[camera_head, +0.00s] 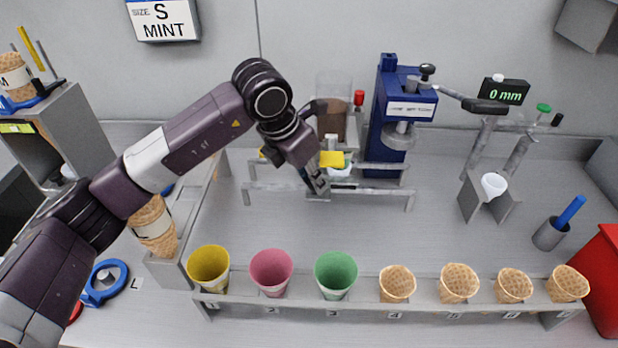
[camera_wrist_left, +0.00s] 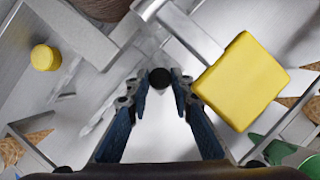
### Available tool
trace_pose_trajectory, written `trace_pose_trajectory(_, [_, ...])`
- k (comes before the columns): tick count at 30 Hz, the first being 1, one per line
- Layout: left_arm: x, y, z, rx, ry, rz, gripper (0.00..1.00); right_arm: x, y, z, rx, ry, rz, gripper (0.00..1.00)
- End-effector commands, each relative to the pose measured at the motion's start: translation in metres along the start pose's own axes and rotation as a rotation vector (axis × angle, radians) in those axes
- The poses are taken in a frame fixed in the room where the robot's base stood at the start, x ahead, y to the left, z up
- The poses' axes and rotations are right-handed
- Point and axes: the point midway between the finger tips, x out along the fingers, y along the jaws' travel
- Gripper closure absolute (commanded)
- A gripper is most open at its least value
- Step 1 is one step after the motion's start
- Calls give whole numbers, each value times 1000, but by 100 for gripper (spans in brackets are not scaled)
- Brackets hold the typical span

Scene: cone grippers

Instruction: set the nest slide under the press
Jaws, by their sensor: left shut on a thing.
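The blue press (camera_head: 390,110) stands at the back of the bench, with a grey round head on its front. Grey rails (camera_head: 385,188) run across the bench in front of it. My left gripper (camera_head: 320,184) reaches down at the rails, left of the press. In the left wrist view its fingers (camera_wrist_left: 160,92) are shut on a small dark knob (camera_wrist_left: 160,78), which I take as the nest slide's handle. A yellow block (camera_head: 332,159) is beside the gripper; it also shows in the wrist view (camera_wrist_left: 242,82). My gripper and arm hide much of the slide.
A front rack (camera_head: 360,310) holds yellow, pink and green cups and several waffle cones. A lever (camera_head: 450,95) extends right from the press. A funnel (camera_head: 494,185) on a stand is at the right. The bench between rails and rack is clear.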

Motion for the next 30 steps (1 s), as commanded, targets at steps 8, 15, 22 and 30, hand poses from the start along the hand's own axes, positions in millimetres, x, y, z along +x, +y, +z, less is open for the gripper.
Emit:
trace_pose_trajectory(8, [-1,0,0,0,-2,0,62,0,1,0,-1,0,1,60])
trace_pose_trajectory(15, [-3,1,0,0,-2,1,62,0,3,0,-2,0,3,60])
trace_pose_trajectory(22, [-36,2,2,1,-6,5,62,0,1,0,-1,0,1,60])
trace_pose_trajectory(30, [-51,2,-50,-1,-1,3,62,0,0,0,0,-1,0,60])
